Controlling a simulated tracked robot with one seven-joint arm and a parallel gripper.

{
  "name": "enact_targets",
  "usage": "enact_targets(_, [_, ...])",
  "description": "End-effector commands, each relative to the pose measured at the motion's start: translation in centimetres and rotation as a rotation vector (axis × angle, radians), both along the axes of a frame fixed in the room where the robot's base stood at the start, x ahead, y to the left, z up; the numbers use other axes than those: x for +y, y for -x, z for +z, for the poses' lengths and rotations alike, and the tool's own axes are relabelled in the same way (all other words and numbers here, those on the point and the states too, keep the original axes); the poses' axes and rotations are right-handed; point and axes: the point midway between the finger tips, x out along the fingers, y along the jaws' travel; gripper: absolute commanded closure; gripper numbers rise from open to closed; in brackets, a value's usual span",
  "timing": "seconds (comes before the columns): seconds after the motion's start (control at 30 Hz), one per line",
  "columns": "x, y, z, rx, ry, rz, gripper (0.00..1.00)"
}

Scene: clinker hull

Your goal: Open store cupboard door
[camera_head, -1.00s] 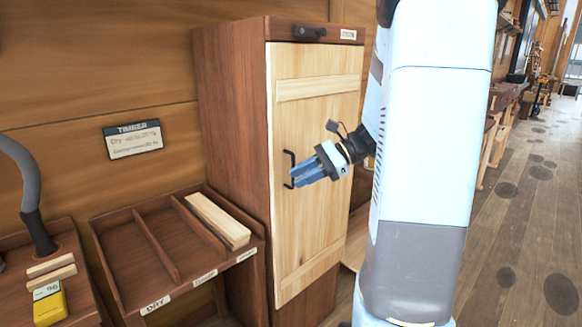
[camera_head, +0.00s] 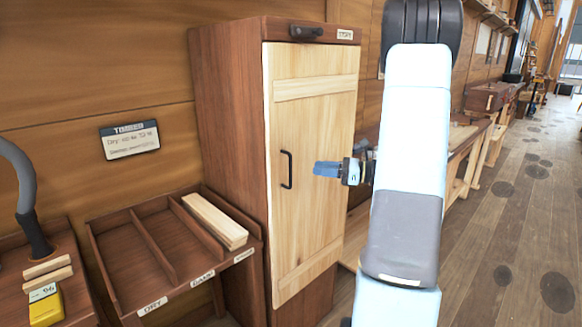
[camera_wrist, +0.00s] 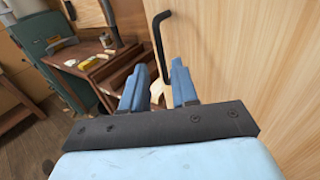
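The store cupboard (camera_head: 228,120) stands against the wall, with a pale wooden door (camera_head: 318,140) that looks shut. A black bar handle (camera_head: 286,169) is upright near the door's left edge; it also shows in the wrist view (camera_wrist: 157,50). A dark latch-like piece (camera_head: 307,32) is on the rail above the door. My gripper (camera_head: 318,169) is in front of the door, to the right of the handle and apart from it. In the wrist view its blue fingers (camera_wrist: 156,88) are spread with nothing between them, and the handle is just beyond them.
A divided tray stand (camera_head: 150,302) with a wooden block (camera_head: 214,220) in it stands left of the cupboard. A yellow device (camera_head: 46,308) sits on the bench at far left. Workbenches (camera_head: 462,140) line the wall to the right. The floor (camera_head: 510,230) at right is open.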

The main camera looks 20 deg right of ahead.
Motion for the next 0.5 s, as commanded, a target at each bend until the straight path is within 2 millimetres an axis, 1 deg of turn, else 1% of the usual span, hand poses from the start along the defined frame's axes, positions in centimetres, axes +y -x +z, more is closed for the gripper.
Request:
enact_targets(0.03, [0.9,-0.6,0.0,0.000,0.000,0.004,0.71])
enact_targets(0.3, [4.7,-3.4,0.0,0.000,0.001,0.004,0.71])
enact_targets(0.5, [7.0,-5.0,0.0,0.000,0.001,0.003,0.71])
